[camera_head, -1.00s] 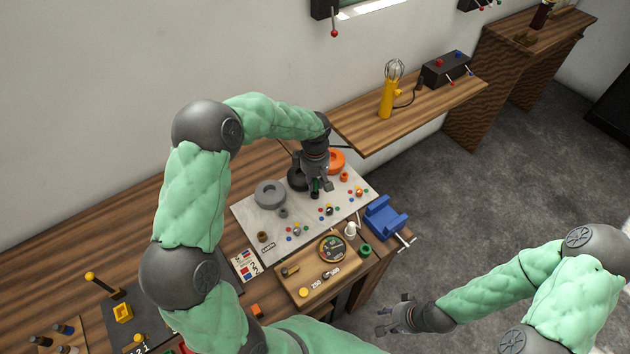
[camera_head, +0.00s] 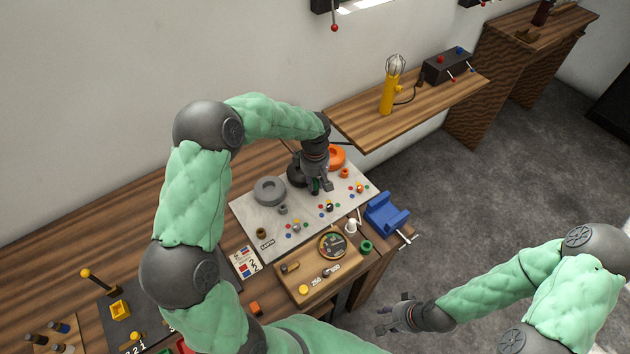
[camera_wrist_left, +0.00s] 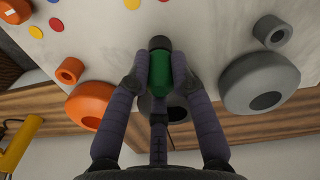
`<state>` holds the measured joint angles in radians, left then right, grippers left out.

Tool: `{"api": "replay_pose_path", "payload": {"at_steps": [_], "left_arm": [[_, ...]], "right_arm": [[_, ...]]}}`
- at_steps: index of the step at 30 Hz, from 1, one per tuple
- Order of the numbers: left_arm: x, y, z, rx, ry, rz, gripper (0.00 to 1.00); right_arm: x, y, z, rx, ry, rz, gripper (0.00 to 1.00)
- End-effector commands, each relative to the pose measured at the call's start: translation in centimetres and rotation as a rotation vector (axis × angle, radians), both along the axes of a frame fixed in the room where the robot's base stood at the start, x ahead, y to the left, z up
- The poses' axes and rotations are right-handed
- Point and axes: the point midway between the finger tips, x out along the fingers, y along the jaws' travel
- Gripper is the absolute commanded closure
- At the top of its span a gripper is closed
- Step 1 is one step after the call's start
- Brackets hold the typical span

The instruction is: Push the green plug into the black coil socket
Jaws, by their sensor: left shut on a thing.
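My left gripper (camera_head: 318,190) is shut on the green plug (camera_wrist_left: 160,72) and holds it over the pale coil board. The plug also shows as a small green patch in the head view (camera_head: 316,186). In the left wrist view the plug's far end meets the small black socket (camera_wrist_left: 160,43); I cannot tell how deep it sits. The black coil (camera_head: 296,174) is behind the gripper, partly hidden. My right gripper (camera_head: 394,315) is open and empty, away from the bench.
The board (camera_head: 247,219) also carries a grey coil (camera_head: 269,190) and an orange coil (camera_head: 337,156), with matching sockets. A blue vise (camera_head: 385,213) is at the bench's right end. A wooden tray with a dial (camera_head: 332,245) is in front. A yellow lamp (camera_head: 390,88) stands on the shelf.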

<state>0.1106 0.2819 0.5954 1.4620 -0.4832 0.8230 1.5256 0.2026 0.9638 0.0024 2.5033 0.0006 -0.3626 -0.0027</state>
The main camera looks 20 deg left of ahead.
Motion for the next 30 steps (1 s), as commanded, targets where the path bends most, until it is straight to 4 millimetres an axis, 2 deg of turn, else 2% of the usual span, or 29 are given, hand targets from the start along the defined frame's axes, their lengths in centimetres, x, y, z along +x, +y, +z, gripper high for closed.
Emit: {"api": "replay_pose_path", "payload": {"at_steps": [4,5,7,8,22,26,30], "left_arm": [[0.0,0.0,-0.4,0.000,0.000,0.000,1.00],[0.0,0.0,-0.4,0.000,0.000,0.000,0.74],[0.0,0.0,-0.3,0.000,0.000,0.000,0.54],[0.0,0.0,-0.3,0.000,0.000,0.000,0.49],[0.1,0.1,0.4,0.002,-0.004,0.001,0.49],[0.2,0.1,2.1,0.002,-0.006,0.001,0.49],[0.2,0.0,4.8,0.001,-0.005,0.000,0.49]], "right_arm": [[0.0,0.0,-0.3,0.000,0.000,0.000,0.60],[0.0,0.0,-0.3,0.000,0.000,0.000,0.60],[0.0,0.0,-0.3,0.000,0.000,0.000,0.60],[0.0,0.0,-0.3,0.000,0.000,0.000,0.60],[0.0,0.0,-0.3,0.000,0.000,0.000,0.60],[0.0,0.0,-0.3,0.000,0.000,0.000,0.60],[0.0,0.0,-0.3,0.000,0.000,0.000,0.60]]}}
